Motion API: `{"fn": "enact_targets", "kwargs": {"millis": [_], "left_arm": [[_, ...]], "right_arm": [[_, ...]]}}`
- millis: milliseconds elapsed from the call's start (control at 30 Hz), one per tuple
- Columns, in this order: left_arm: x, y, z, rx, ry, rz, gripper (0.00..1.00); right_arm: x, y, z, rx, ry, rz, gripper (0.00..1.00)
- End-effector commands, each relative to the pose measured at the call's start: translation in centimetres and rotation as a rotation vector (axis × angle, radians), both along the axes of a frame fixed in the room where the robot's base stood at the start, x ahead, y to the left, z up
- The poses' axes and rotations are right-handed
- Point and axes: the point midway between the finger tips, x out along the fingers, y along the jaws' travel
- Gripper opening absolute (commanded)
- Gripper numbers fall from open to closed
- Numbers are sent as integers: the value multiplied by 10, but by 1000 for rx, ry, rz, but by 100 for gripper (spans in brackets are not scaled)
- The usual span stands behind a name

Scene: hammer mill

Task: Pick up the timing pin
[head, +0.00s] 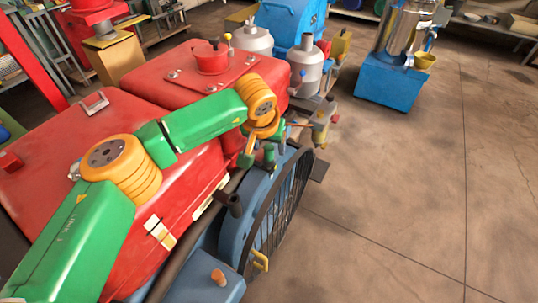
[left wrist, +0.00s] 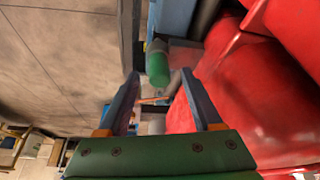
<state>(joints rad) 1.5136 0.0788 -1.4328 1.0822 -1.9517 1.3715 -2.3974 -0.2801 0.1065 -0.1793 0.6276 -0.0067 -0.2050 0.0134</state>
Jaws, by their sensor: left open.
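A green cylindrical piece (left wrist: 157,68), which looks like the timing pin's grip, shows beyond and between my left fingertips in the left wrist view. A small green piece (head: 268,155) at the machine's side in the head view appears to be the same one. I cannot tell how it is seated. My left gripper (head: 264,146) is over the edge between the red housing and the blue wheel guard. In the left wrist view its two dark fingers (left wrist: 160,76) are spread apart, with nothing clearly held. My right gripper is not in view.
The red housing (head: 60,128) lies close beside my left arm. A black-spoked wheel (head: 281,212) and blue guard (head: 206,280) stand below and right. Grey canisters (head: 305,70) and a blue stand (head: 388,82) are farther back. The floor (head: 420,190) at the right is clear.

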Motion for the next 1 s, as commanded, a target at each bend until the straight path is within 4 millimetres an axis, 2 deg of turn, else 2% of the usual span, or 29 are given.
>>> {"fn": "enact_targets", "kwargs": {"millis": [100,267,300,533,867,933,1000], "left_arm": [[4,-1,-11,-1,1,1,66],[4,-1,-11,-3,1,1,66],[4,-1,-11,-3,1,1,64],[4,-1,-11,-4,1,3,2],[4,-1,-10,-4,1,3,0],[4,-2,-3,-4,0,3,0],[5,-2,13,-5,-3,3,0]], "right_arm": [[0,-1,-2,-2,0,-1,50],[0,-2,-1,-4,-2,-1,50],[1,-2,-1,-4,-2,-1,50],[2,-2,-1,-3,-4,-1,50],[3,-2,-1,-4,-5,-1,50],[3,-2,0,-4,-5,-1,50],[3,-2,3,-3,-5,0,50]]}}
